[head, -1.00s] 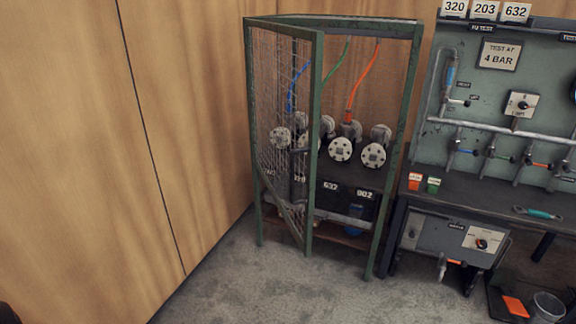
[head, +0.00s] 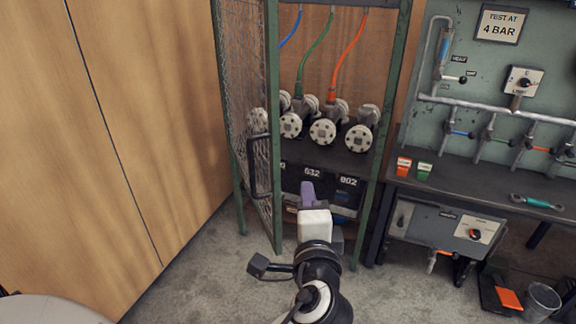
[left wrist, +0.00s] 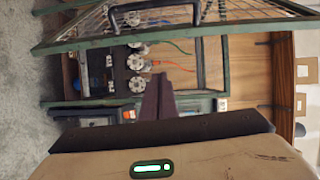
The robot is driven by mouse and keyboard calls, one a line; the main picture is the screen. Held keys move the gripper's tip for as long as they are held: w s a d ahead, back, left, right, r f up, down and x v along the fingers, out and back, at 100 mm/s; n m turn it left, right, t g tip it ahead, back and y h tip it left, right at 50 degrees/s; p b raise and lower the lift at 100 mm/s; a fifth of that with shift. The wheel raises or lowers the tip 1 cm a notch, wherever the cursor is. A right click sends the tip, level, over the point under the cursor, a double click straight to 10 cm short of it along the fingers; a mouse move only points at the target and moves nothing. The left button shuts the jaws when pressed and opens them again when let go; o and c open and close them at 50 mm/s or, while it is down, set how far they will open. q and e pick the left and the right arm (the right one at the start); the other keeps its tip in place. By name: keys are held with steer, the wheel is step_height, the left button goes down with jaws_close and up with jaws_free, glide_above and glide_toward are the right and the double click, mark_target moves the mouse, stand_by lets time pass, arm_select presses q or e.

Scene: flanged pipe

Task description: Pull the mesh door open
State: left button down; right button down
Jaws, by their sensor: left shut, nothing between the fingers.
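The mesh door (head: 240,85) has a green frame and wire mesh. It stands ajar at the left of the pipe cabinet, swung out toward me. Its black bar handle (head: 258,166) is on the door near its free edge. My left gripper (head: 307,190), with purple fingers, is shut and empty in front of the cabinet opening, right of the door's free edge and apart from the handle. In the left wrist view the shut fingers (left wrist: 158,98) point toward the cabinet, and the door frame (left wrist: 120,42) and handle (left wrist: 150,12) cross the top. My right gripper is out of view.
Several flanged pipes (head: 323,131) with coloured hoses sit inside the cabinet above number plates. A test bench (head: 465,195) stands close at the right. A wooden wall (head: 110,120) is at the left. Grey floor (head: 195,275) is free before the door.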

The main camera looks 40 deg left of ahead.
arm_select(q)
steer(key=w+a+r+p, duration=0.1)
steer(key=w+a+r, duration=0.1)
steer(key=w+a, duration=0.55)
steer(key=s, duration=0.2)
steer(key=shift+s+a+y+p, duration=0.3)
steer(key=shift+s+a+p, duration=0.05)
steer(key=shift+a+p, duration=0.05)
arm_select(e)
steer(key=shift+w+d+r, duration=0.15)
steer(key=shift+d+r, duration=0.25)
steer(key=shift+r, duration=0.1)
